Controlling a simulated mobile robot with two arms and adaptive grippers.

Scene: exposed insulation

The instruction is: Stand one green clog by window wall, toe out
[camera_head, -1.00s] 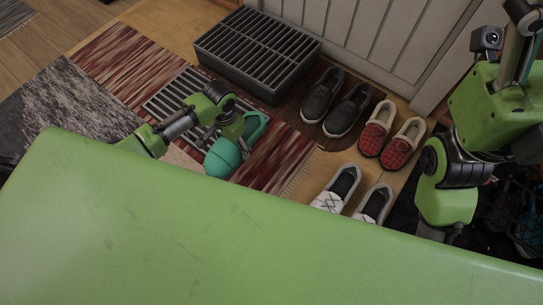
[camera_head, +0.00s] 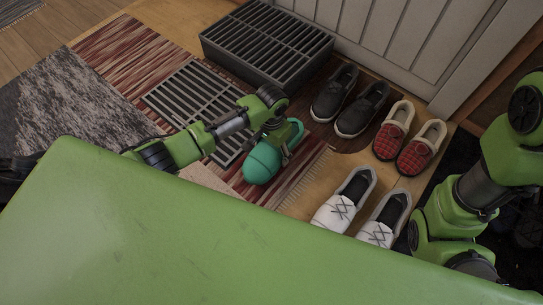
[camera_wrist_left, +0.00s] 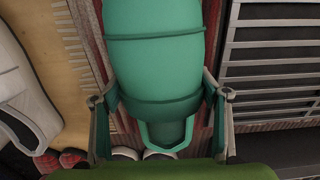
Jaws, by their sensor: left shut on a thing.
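A green clog (camera_head: 263,165) is held in my left gripper (camera_head: 279,146), over the striped rug. Its rounded toe points toward the bottom of the head view, and its heel end is at the upper right. In the left wrist view the clog (camera_wrist_left: 155,62) lies between the two fingers of the gripper (camera_wrist_left: 160,105), toe toward the top and the open heel at the bottom. Whether its sole touches the rug is hidden. My right gripper is not in view; only green and black links of my right arm show at the right.
Dark slip-ons (camera_head: 361,108), red plaid slippers (camera_head: 417,152) and white shoes (camera_head: 337,211) stand in pairs on the wooden floor. A flat slatted grate (camera_head: 190,97) and a raised black slatted box (camera_head: 268,45) are behind the clog. A pale panelled wall (camera_head: 400,35) runs along the back.

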